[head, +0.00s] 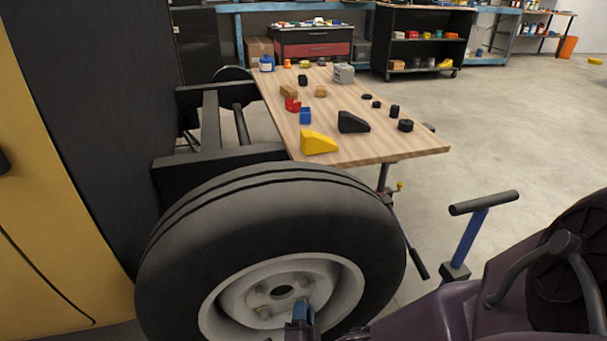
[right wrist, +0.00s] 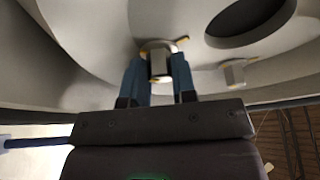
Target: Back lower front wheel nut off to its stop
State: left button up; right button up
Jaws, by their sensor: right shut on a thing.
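The front wheel (head: 170,255) has a black tyre and a pale grey rim, with a dark round hub hole at its centre. In the right wrist view the wheel's pale face (right wrist: 90,45) fills the top, with the dark hub hole (right wrist: 250,20) at upper right. My right gripper (right wrist: 158,75) has its blue fingers on either side of a metal wheel nut (right wrist: 159,62) and is shut on it. Another nut (right wrist: 235,73) sits to the right. In the head view my right gripper (head: 302,310) is at the lower rim and hides the nut. My left gripper is not seen.
A wooden table (head: 400,150) behind the wheel holds a yellow wedge (head: 319,142), a black wedge (head: 353,122) and several small parts. A blue post with a black T-handle (head: 484,203) stands at right. Yellow bodywork (head: 60,200) borders the left. Open floor lies at right.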

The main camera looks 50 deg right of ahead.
jog(key=o, duration=0.9)
jog(key=v, duration=1)
jog(key=shift+s+a+f, duration=0.1)
jog(key=shift+s+a, duration=0.1)
jog(key=shift+a, duration=0.15)
